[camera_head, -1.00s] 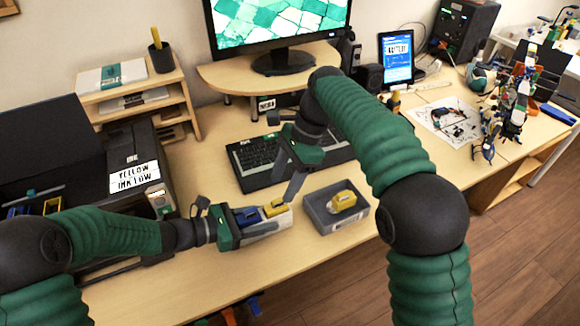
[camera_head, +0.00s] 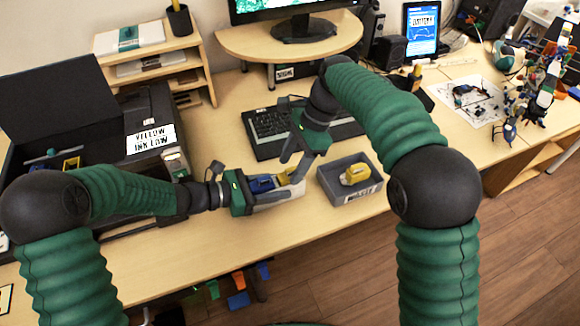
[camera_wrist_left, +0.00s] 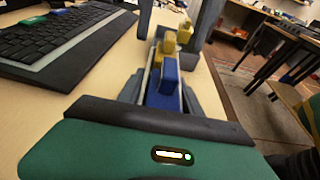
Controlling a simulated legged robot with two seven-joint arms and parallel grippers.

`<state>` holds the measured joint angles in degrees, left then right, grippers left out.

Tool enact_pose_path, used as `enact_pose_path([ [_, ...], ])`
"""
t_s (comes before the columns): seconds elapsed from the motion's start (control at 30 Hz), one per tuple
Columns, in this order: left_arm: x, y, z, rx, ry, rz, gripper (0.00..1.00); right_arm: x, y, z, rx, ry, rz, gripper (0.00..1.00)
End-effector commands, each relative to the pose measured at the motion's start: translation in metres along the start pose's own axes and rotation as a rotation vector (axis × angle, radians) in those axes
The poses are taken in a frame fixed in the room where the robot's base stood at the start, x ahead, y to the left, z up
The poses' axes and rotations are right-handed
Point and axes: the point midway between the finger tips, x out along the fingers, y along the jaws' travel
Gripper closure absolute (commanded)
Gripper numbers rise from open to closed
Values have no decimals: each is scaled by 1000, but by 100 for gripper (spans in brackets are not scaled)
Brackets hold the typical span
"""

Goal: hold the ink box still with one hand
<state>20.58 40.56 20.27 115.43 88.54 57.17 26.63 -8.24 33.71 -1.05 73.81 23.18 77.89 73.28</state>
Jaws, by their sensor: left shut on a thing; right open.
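The ink box (camera_head: 287,197), a narrow pale tray, sits on the desk near its front edge. It holds a blue cartridge (camera_head: 262,183) and a yellow cartridge (camera_head: 285,177), which also show in the left wrist view as blue (camera_wrist_left: 168,82) and yellow (camera_wrist_left: 169,44). My left gripper (camera_head: 262,192) is shut on the ink box, one finger along each side. My right gripper (camera_head: 291,170) is open, pointing down at the yellow end of the box. Its fingers straddle the far end in the left wrist view (camera_wrist_left: 175,22). I cannot tell whether they touch the yellow cartridge.
A grey bin (camera_head: 338,192) with another yellow cartridge (camera_head: 355,174) stands just right of the box. The keyboard (camera_head: 270,130) lies behind, and the printer (camera_head: 110,115) labelled "YELLOW INK LOW" is at left. The desk's front edge is close.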

Motion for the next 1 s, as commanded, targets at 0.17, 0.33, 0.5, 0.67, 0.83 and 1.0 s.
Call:
enact_pose_path([
  [0.17,0,0,0,0,0,0,100,18,0,0,1,0,0,47],
  [0.33,0,0,0,0,0,0,100,20,0,0,1,0,0,47],
  [0.5,0,0,0,0,0,0,100,20,0,0,1,0,-1,56],
  [0.67,0,0,0,0,0,0,100,20,0,0,1,0,-1,77],
  [0.83,0,0,0,0,0,-1,100,20,0,0,1,0,-2,57],
  [1.0,0,0,0,0,0,-1,100,19,0,0,1,0,-2,47],
])
